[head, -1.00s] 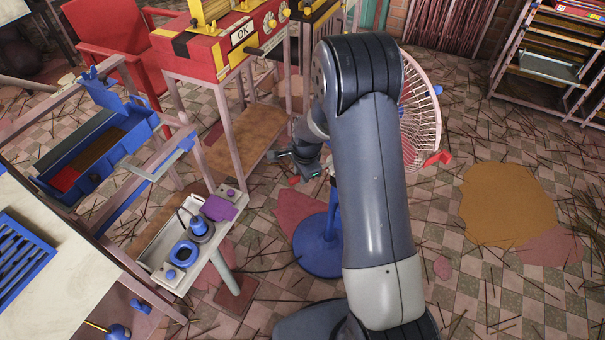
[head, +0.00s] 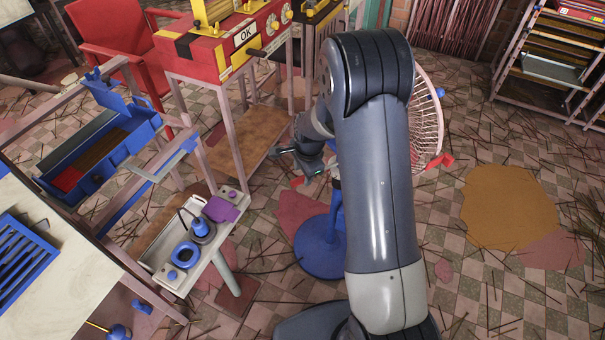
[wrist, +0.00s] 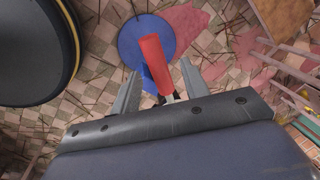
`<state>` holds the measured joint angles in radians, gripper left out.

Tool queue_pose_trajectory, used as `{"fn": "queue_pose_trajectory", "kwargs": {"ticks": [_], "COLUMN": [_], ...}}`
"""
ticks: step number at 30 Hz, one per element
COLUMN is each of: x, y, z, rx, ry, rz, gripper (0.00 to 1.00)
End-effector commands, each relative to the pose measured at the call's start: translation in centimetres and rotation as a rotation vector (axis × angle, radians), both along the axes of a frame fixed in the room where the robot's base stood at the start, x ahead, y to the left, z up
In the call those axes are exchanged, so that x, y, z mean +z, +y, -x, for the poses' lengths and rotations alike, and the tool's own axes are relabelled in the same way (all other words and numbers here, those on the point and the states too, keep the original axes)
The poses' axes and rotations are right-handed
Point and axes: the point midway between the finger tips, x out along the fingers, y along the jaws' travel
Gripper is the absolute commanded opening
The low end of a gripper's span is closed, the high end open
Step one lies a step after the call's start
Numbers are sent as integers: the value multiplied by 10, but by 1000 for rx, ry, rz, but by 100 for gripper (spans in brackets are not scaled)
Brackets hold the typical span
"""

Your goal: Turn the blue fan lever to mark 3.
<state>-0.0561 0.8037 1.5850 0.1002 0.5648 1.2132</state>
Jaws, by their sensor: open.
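The fan has a pale pink wire cage (head: 428,120), a blue post and a round blue base (head: 320,250) on the floor. My arm hides much of the fan in the head view. My gripper (wrist: 160,86) is open, its fingers apart. In the wrist view a red bar-shaped handle (wrist: 153,60) shows between and beyond the fingers, with the blue base (wrist: 135,35) below. I cannot tell whether the fingers touch it. In the head view my gripper (head: 297,160) is left of the fan post. No number marks are readable.
A red machine (head: 215,50) marked OK stands behind on pink legs. A white tray (head: 165,260) with blue and purple parts is at the left. A rack (head: 550,65) stands at the back right. Floor at the right is open, with scattered sticks and an ochre patch (head: 508,207).

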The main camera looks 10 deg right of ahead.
Motion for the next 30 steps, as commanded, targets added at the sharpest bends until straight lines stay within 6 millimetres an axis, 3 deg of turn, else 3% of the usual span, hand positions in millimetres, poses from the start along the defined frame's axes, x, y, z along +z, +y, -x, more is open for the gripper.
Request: {"fn": "queue_pose_trajectory", "kwargs": {"ticks": [6, 13, 20, 30], "x": [47, 78, 86, 79], "y": [-3, -5, -5, -5], "z": [7, 14, 16, 15], "rx": [0, -1, -1, -1], "ry": [-5, -3, -1, 1], "rz": [0, 0, -1, -1], "gripper": [43, 43, 43, 43]}}
